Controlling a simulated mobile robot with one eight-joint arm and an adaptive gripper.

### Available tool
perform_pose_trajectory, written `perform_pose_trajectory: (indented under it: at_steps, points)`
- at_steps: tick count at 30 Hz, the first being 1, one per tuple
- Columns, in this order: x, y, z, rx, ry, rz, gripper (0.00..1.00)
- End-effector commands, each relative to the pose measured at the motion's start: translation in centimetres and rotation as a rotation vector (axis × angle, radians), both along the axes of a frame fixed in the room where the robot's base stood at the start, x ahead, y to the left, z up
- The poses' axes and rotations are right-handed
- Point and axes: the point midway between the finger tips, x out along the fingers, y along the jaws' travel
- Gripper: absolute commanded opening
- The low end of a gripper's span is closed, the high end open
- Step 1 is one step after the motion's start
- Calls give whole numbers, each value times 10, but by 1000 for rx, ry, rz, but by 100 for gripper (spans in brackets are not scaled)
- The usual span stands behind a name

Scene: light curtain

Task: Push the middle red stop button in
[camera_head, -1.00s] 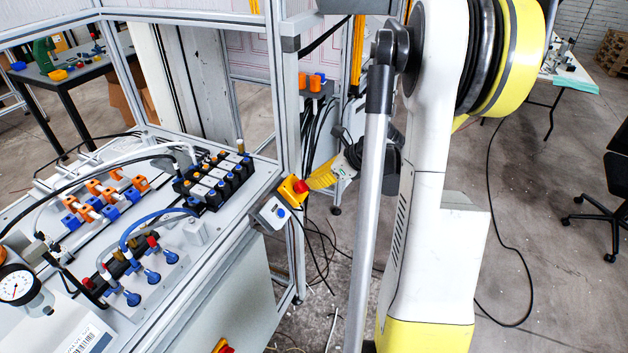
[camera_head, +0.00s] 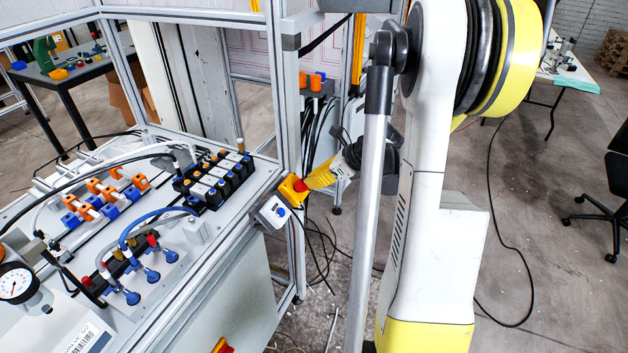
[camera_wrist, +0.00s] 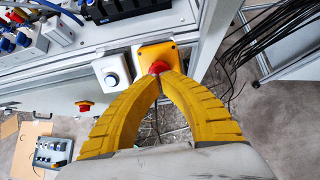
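A red stop button (camera_head: 301,186) sits on a yellow box at the right front corner of the workbench frame. It also shows in the wrist view (camera_wrist: 158,67), partly hidden by my fingertips. My gripper (camera_head: 308,184) has yellow ribbed fingers, which meet at their tips in the wrist view (camera_wrist: 161,75). The tips are right at the red button, and seem to touch it. I cannot tell how far in the button is. Another red button on a yellow base (camera_head: 223,347) is lower on the cabinet front; it shows left of my fingers in the wrist view (camera_wrist: 84,106).
A white box with a blue button (camera_head: 272,212) adjoins the yellow box. An aluminium post (camera_head: 292,120) stands just behind. The bench (camera_head: 232,240) carries valves, hoses and a gauge (camera_head: 17,284). Black cables (camera_head: 322,245) hang below.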

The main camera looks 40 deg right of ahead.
Motion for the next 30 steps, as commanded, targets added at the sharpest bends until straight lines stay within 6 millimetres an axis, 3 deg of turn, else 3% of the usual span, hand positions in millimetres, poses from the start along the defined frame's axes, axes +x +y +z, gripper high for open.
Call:
perform_pose_trajectory:
  at_steps: [30]
  points:
    - [20, 9, -23, 0, 0, 1, 0]
